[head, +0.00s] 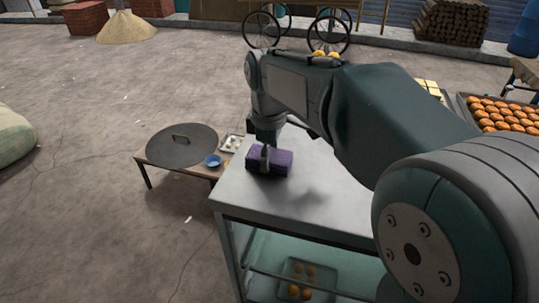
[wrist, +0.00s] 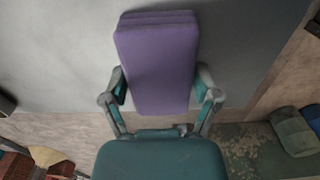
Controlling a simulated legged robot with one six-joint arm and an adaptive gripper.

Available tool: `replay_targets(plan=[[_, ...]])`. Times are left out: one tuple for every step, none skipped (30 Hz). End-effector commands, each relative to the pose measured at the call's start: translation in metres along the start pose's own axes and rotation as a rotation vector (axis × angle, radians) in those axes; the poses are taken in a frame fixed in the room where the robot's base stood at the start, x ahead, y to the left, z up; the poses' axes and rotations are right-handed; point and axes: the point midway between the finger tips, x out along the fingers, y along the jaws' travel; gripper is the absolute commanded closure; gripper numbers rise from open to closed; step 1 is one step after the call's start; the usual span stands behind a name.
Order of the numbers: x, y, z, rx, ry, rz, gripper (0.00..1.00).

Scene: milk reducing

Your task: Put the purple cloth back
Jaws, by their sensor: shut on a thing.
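The purple cloth (head: 283,163) is a thick folded block over the left part of the grey metal table top in the head view. In the wrist view the purple cloth (wrist: 157,60) sits between the two fingers. My gripper (head: 265,156) points down onto it and is shut on its sides. The fingers of my gripper (wrist: 160,95) press on both long edges of the cloth. The cloth is at or just above the table top (head: 240,190); I cannot tell whether it touches. My arm hides part of the table.
A low table with a round dark lid (head: 182,146) and a blue bowl (head: 213,161) stands to the left. A tray of orange-brown pastries (head: 505,115) is at the right. A glass-sided shelf under the table holds a small tray (head: 308,272). Bare floor lies at the left.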

Motion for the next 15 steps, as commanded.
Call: replay_targets(plan=[[0.0004,0.0000,0.0000,0.000,0.000,0.000,0.66],[0.0012,-0.0001,0.0001,0.000,0.000,0.000,0.66],[0.0016,-0.0001,0.0001,0.000,0.000,0.000,0.12],[0.0014,-0.0001,0.0002,0.000,0.000,0.000,0.00],[0.0014,-0.0001,0.0002,0.000,0.000,0.000,0.00],[0.0014,-0.0001,0.0002,0.000,0.000,-0.001,0.00],[0.0012,0.0000,0.0004,0.000,0.000,-0.001,0.00],[0.0011,0.0001,0.0007,0.000,0.000,-0.001,0.00],[0.0011,0.0002,0.0009,0.001,0.000,-0.001,0.00],[0.0010,0.0003,0.0010,0.001,0.000,-0.001,0.00],[0.0010,0.0003,0.0011,0.001,0.001,-0.001,0.00],[0.0010,0.0003,0.0012,0.001,0.001,-0.001,0.00],[0.0010,0.0003,0.0011,0.001,0.001,-0.001,0.00],[0.0010,0.0002,0.0011,0.001,0.000,-0.001,0.00],[0.0010,0.0002,0.0009,0.001,0.000,-0.001,0.00]])
